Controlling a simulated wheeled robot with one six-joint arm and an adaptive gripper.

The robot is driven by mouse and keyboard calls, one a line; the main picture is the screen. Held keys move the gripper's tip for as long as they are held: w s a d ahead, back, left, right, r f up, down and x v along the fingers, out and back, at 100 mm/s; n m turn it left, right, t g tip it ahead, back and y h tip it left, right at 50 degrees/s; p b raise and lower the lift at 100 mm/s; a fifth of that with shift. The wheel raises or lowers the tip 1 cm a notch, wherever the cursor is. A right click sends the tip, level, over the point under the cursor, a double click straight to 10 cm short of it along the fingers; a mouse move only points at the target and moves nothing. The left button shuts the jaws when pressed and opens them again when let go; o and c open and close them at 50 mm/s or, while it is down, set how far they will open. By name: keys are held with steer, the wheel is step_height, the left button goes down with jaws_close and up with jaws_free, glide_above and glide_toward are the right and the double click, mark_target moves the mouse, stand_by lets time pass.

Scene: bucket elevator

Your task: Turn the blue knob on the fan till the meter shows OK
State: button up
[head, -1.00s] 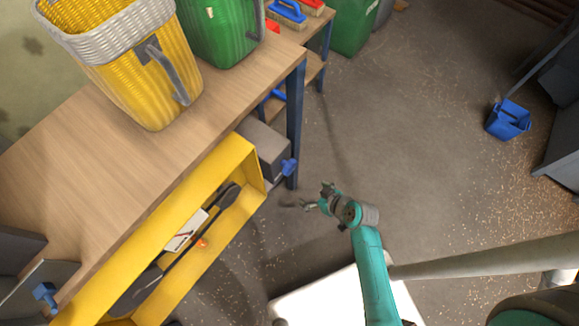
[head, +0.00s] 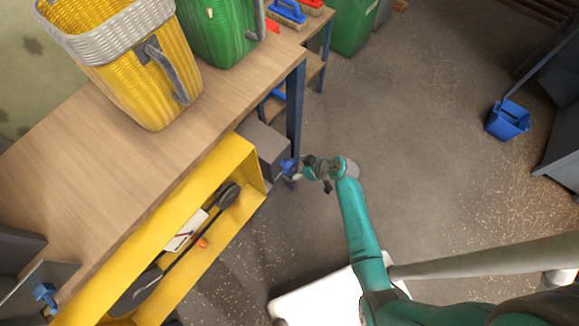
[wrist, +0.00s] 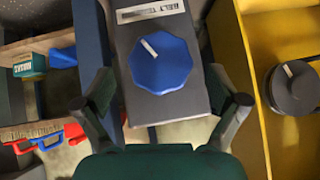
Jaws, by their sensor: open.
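The blue knob (wrist: 160,65) is on the face of a dark grey box (wrist: 185,104), with a white pointer mark tilted to the upper left. In the head view the knob (head: 287,166) sticks out from the box under the table. My gripper (head: 304,169) is right by the knob in the head view. In the wrist view its open fingers (wrist: 168,100) stand on both sides of the box face, and I see no contact with the knob. A white meter (head: 187,230) with a red needle lies in the yellow casing; its reading is too small to tell.
The yellow casing (head: 80,296) runs beside the grey box. A dark knob (wrist: 292,88) shows at the right of the wrist view. A table leg (head: 294,115) stands close behind the box. A blue bucket (head: 508,120) is on the open floor to the right.

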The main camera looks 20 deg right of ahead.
mark_target(293, 167)
steer(key=shift+x, duration=1.75)
steer(key=c, duration=1.1)
